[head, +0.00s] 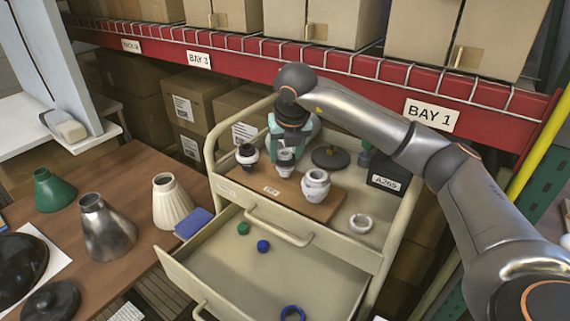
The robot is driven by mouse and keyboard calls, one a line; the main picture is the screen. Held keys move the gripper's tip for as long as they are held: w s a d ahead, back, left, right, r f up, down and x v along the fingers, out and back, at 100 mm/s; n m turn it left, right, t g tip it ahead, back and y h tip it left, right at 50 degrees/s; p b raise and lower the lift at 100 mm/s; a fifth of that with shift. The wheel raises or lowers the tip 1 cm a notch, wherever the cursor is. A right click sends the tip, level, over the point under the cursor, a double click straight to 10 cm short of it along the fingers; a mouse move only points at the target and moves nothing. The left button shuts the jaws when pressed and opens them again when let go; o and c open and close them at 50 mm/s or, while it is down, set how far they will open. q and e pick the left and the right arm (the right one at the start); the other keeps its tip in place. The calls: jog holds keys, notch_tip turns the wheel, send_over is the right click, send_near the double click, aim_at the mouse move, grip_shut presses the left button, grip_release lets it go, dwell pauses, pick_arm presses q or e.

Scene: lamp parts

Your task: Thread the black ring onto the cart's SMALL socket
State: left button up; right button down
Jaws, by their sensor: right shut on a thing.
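My right gripper (285,153) points down over the middle socket (285,171) on the cart's board. It is shut on a small dark piece at that socket's top, which looks like the black ring; the fingers largely hide it, and I cannot tell if it is around the socket. A black-and-white socket (247,157) stands upright to the left. A larger pale socket (316,187) stands upright at the right front. My left gripper is not in view.
The cart (213,160) has a raised rail and an open drawer (215,282) with small green and blue pieces and a blue ring (292,313). A white ring (360,223) lies right of the board. Lampshades (107,230) stand on the left table.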

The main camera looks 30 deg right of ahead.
jog(key=shift+s+f, duration=0.1)
jog(key=shift+f, duration=0.15)
jog(key=m, duration=0.2)
jog(key=m+h, duration=0.1)
jog(key=shift+a+m+g, duration=0.25)
jog(key=shift+m+g, duration=0.05)
jog(key=shift+g, duration=0.1)
jog(key=m+g+h, duration=0.1)
jog(key=m, duration=0.2)
jog(key=shift+f+p, duration=0.15)
jog(key=shift+p, duration=0.25)
jog(key=shift+a, duration=0.1)
jog(key=m, duration=0.1)
jog(key=m+g+p, duration=0.1)
jog(key=m, duration=0.2)
jog(key=shift+w+a+g+h, duration=0.1)
jog(key=shift+w+g+h, duration=0.2)
jog(key=shift+w, duration=0.05)
jog(key=shift+w+m+g+p, duration=0.1)
jog(key=shift+m+g+p, duration=0.35)
jog(key=shift+m, duration=1.15)
